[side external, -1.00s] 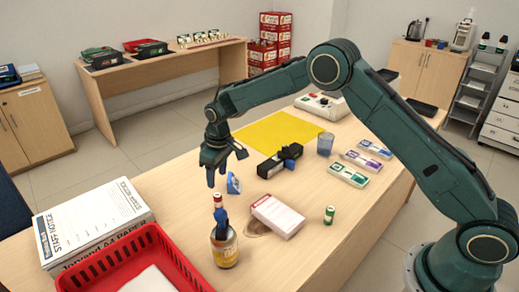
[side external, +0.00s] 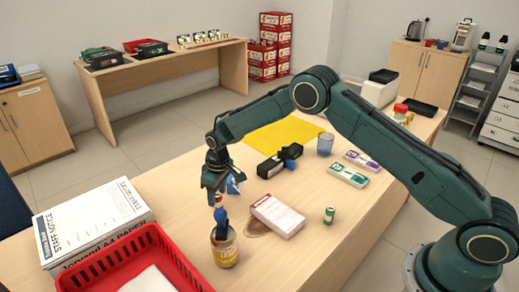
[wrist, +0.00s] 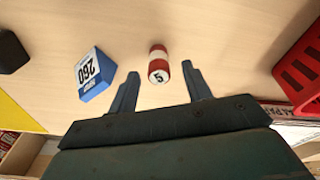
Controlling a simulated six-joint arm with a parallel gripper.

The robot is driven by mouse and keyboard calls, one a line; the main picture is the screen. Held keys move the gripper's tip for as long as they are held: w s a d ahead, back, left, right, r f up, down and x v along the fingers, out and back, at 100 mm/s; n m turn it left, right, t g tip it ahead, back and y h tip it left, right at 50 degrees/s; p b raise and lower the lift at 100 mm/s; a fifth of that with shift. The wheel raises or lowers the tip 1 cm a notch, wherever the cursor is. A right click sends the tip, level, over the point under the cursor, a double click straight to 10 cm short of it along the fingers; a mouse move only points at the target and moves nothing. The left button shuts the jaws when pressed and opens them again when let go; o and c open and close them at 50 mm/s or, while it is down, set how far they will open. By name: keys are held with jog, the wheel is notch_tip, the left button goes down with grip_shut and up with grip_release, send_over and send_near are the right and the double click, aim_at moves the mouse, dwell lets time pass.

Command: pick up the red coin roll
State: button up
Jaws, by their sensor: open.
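The red coin roll (wrist: 158,58) has a white band and a pale end marked 5. It appears to stand upright on the table. In the wrist view my gripper (wrist: 160,72) is open, with one finger on each side of the roll's near end and a gap on both sides. In the side external view my gripper (side external: 216,195) points down, low over the table. Only a bit of the red coin roll (side external: 219,199) shows there, below the gripper and behind the jar with a blue item.
A glass jar (side external: 224,249) stands in front, a red basket (side external: 130,262) at front left. A white-and-red box (side external: 276,216) and green coin roll (side external: 329,215) lie to the right.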

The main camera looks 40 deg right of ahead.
aim_at(217, 195)
jog(key=shift+w+f, duration=0.15)
jog(key=shift+f, duration=1.5)
grip_shut()
jog(key=shift+r, duration=0.1)
notch_tip(217, 195, up, 20)
dwell(0.4)
